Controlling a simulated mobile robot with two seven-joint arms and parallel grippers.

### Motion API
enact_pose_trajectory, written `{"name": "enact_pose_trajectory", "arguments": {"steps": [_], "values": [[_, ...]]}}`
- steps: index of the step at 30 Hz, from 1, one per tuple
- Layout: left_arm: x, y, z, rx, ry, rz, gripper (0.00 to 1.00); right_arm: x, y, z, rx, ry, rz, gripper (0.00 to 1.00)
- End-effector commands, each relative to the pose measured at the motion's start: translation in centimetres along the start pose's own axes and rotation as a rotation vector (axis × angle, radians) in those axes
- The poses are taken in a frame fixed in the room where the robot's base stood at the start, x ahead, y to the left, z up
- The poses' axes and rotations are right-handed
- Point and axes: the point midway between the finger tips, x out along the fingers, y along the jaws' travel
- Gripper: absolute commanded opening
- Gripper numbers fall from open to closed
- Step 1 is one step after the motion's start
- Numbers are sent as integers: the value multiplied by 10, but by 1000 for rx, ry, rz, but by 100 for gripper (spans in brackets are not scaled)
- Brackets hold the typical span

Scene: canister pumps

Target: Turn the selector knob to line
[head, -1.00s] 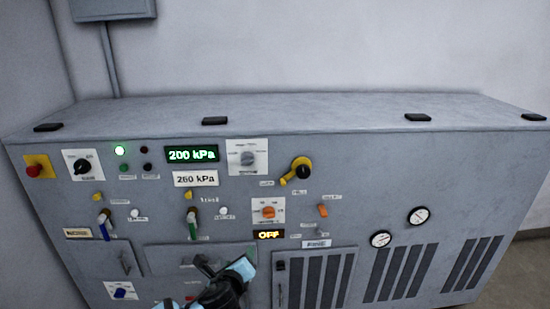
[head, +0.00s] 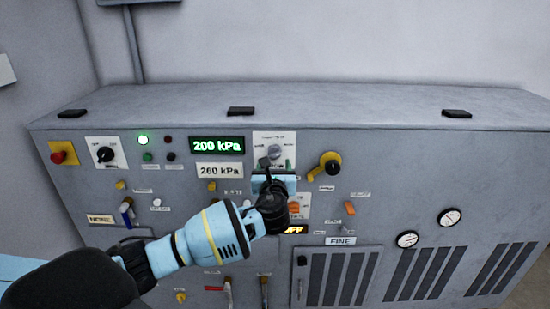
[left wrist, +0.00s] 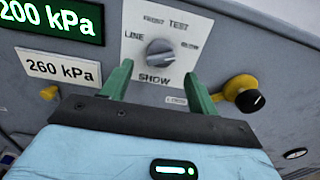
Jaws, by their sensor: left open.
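The selector knob (head: 275,152) is a round grey knob on a white square plate in the upper middle of the panel. In the left wrist view the knob (left wrist: 160,52) has the labels LINE at its left, TEST above and SHOW below; a further label at upper left and one at right are hard to read. My left gripper (head: 275,166) is open just below the knob. In the left wrist view its green fingers (left wrist: 157,80) point toward the plate, one to each side of the knob's lower part, apart from it. My right gripper is not in view.
A yellow-and-black handle (head: 326,166) sticks out right of the plate. A green 200 kPa display (head: 217,145) and a 260 kPa label (head: 219,170) are at its left. An orange knob (head: 294,208) is partly hidden behind my gripper.

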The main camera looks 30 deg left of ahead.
Motion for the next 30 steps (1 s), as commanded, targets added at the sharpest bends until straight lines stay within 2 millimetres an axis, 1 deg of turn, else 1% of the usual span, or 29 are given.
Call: {"name": "enact_pose_trajectory", "arguments": {"steps": [3, 9, 15, 24, 26, 30], "values": [[18, 0, 0, 0, 0, 1, 60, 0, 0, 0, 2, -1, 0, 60], [40, 0, 1, -1, -1, 0, 60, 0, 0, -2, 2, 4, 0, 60], [50, -1, 0, -1, 1, -2, 60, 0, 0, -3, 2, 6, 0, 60], [51, -1, 0, -1, 1, -2, 60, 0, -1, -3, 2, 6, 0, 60], [51, -1, 0, -1, 1, -2, 53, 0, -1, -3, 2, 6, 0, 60], [51, 0, 0, -1, 1, -2, 35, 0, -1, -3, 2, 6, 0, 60]]}}
